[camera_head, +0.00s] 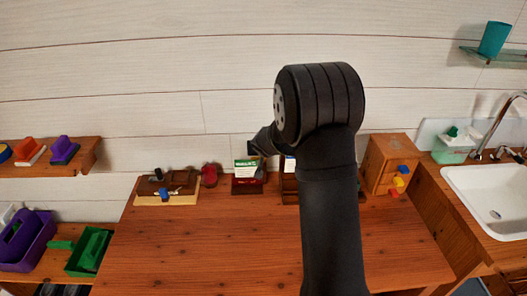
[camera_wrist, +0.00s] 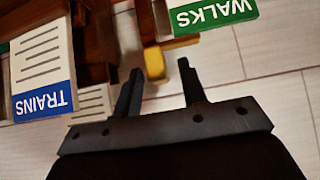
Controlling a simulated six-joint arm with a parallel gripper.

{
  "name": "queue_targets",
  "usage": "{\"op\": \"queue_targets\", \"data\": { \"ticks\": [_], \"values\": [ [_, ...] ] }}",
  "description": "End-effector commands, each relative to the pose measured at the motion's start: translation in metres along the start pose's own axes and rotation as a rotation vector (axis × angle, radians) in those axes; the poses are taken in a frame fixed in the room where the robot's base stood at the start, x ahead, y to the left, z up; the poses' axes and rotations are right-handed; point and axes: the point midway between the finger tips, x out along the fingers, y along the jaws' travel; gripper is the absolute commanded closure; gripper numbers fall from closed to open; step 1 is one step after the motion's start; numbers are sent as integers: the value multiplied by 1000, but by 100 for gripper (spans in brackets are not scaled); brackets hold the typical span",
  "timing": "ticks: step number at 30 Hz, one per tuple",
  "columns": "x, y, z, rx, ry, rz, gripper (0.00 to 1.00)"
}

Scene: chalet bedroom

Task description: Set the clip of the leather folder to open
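My gripper (camera_wrist: 160,67) is open in the wrist view, its two dark fingers apart with nothing held between them. A yellow part (camera_wrist: 154,62) on a brown wooden piece shows just beyond the fingertips; I cannot tell whether it is a clip. In the head view my arm hides most of the gripper. No thing is clearly readable as the leather folder.
A green-topped WALKS card (camera_wrist: 214,14) and a blue-edged TRAINS card (camera_wrist: 42,72) stand close around my fingers. A wooden box (camera_head: 386,160) with coloured knobs stands at the desk's back right. The desk's front (camera_head: 210,250) is clear. A sink (camera_head: 492,195) is at right.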

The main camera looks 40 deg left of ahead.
Motion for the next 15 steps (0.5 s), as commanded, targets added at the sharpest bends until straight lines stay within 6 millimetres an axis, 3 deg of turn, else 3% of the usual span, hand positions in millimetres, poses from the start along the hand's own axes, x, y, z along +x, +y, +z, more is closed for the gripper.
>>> {"op": "queue_targets", "data": {
  "ticks": [11,15],
  "values": [
    [4,0,0,0,1,0,62],
    [4,0,0,0,1,0,89]
  ]
}}
